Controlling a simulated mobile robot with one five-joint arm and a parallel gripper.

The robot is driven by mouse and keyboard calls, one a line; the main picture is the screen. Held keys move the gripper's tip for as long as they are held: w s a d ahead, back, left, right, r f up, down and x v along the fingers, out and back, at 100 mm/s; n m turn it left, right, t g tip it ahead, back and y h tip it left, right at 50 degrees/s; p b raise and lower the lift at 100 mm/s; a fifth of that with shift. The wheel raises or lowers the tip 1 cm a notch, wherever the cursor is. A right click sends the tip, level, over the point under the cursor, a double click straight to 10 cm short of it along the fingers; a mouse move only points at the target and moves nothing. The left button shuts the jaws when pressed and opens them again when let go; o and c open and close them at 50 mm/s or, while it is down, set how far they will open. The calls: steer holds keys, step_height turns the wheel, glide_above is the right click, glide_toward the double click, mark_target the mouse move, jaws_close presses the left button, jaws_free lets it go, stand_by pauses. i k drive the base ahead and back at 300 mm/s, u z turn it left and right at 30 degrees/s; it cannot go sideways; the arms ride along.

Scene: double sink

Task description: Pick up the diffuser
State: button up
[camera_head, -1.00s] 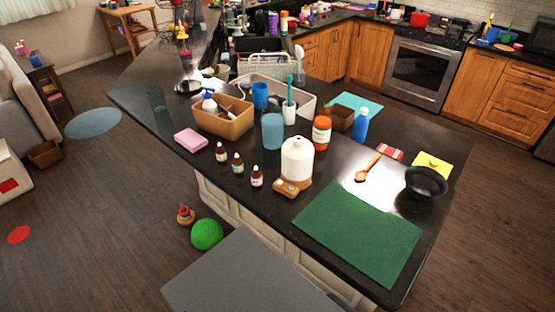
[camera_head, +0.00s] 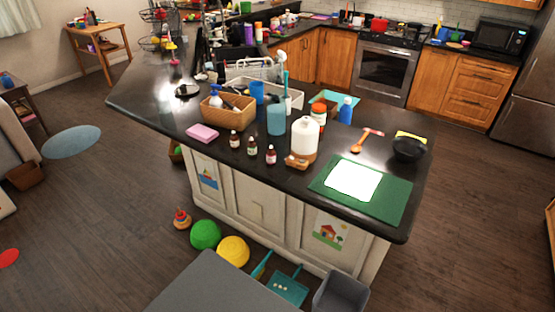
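My gripper is not in view, and nothing touches the diffuser from above.
A wooden spoon (camera_head: 359,142) and black bowl (camera_head: 409,148) are beyond. Below the counter, a green ball (camera_head: 205,234), yellow ball (camera_head: 233,250), teal dustpan (camera_head: 287,288) and grey bin (camera_head: 341,293) occupy the floor.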

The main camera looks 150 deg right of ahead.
mark_target(306, 150)
steer(key=i, duration=0.45)
steer(key=u, duration=1.6)
steer(key=i, duration=0.25)
steer(key=u, duration=4.1)
steer(key=k, duration=0.15)
steer(key=u, duration=0.9)
steer(key=i, duration=0.5)
steer(key=z, duration=0.05)
